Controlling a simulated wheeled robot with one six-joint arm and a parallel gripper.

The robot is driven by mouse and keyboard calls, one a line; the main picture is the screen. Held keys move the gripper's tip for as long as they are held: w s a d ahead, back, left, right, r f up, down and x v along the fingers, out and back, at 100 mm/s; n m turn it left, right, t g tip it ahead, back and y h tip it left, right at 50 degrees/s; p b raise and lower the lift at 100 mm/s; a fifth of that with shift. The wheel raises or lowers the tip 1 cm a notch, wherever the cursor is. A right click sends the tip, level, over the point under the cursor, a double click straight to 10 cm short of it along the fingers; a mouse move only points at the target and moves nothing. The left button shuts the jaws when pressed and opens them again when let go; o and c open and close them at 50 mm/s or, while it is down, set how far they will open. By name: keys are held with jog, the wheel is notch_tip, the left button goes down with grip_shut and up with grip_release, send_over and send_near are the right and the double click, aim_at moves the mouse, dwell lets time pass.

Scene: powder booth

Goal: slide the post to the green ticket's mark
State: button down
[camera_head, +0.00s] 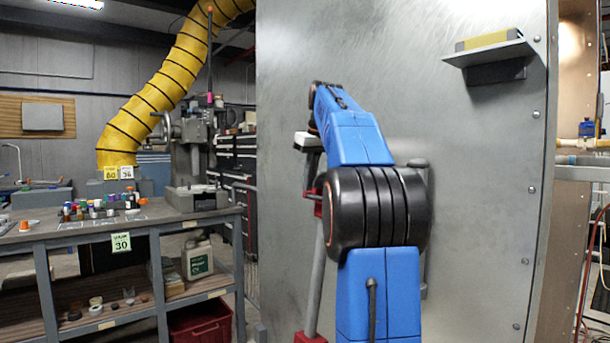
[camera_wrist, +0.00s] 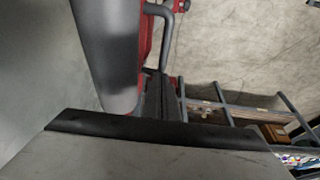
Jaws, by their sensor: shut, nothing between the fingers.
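The green ticket (camera_head: 121,242) hangs on the front edge of the workbench at left and reads 30. A grey post (camera_head: 315,265) with red fittings stands tilted in the picture before the metal panel, partly behind my blue arm. A pale block shows near its top. In the wrist view, a wide grey cylinder (camera_wrist: 105,50), seemingly the post, is very close at upper left, with red parts (camera_wrist: 147,35) beside it. The dark fingers of my gripper (camera_wrist: 166,97) are shut and empty close beside the cylinder; I cannot tell whether they touch. In the head view my arm hides the gripper.
A yellow ticket (camera_head: 111,173) and a white ticket (camera_head: 126,172) stand at the back of the workbench (camera_head: 150,222), which holds small jars. The large metal panel (camera_head: 470,200) fills the right, with a small shelf (camera_head: 488,50) high up. A red crate (camera_head: 200,322) sits below the bench.

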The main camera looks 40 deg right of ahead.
jog(key=shift+f, duration=0.2)
jog(key=f, duration=0.4)
jog(key=a+f, duration=0.1)
jog(key=shift+w+f, duration=0.1)
jog(key=shift+f, duration=0.3)
jog(key=shift+r, duration=0.1)
